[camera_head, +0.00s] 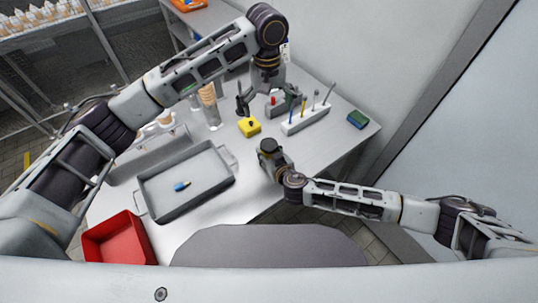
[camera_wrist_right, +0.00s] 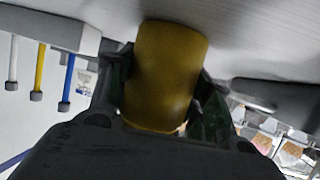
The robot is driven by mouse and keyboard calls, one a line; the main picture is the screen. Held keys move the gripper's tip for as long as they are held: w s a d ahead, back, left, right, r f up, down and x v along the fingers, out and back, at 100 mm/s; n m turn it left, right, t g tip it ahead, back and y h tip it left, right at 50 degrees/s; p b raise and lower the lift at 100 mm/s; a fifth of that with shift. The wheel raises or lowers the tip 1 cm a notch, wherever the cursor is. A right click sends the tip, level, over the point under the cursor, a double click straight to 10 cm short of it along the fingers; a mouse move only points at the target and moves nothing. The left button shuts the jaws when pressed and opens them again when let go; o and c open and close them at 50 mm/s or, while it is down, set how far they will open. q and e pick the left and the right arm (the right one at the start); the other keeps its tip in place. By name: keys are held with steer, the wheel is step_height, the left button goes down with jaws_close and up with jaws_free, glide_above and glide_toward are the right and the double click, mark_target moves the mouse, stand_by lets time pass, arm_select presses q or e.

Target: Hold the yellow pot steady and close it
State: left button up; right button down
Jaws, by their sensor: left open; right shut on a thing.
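The yellow pot (camera_wrist_right: 168,70) fills the middle of the right wrist view as a smooth cylinder, with a dark finger against each side. My right gripper (camera_head: 264,151) is shut on it; in the head view its fingers are mostly hidden. Just beyond that gripper, a small yellow squarish thing (camera_head: 249,127) with a dark spot on top is on the table; I cannot tell whether it is the same pot. My left gripper (camera_head: 264,100) is open, pointing down behind the yellow thing, its fingers spread apart. I see no separate lid clearly.
A pale rack (camera_head: 306,121) with upright tools stands right of the left gripper. A blue-green block (camera_head: 357,119) lies further right. A grey tray (camera_head: 187,207) holds a small blue item (camera_head: 182,186). A red bin (camera_head: 119,240) is at the front left. Clear cups (camera_head: 211,110) stand left.

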steer(key=shift+f, duration=0.1)
steer(key=c, duration=0.6)
jaws_free()
steer(key=shift+o, duration=0.2)
steer(key=shift+v, duration=6)
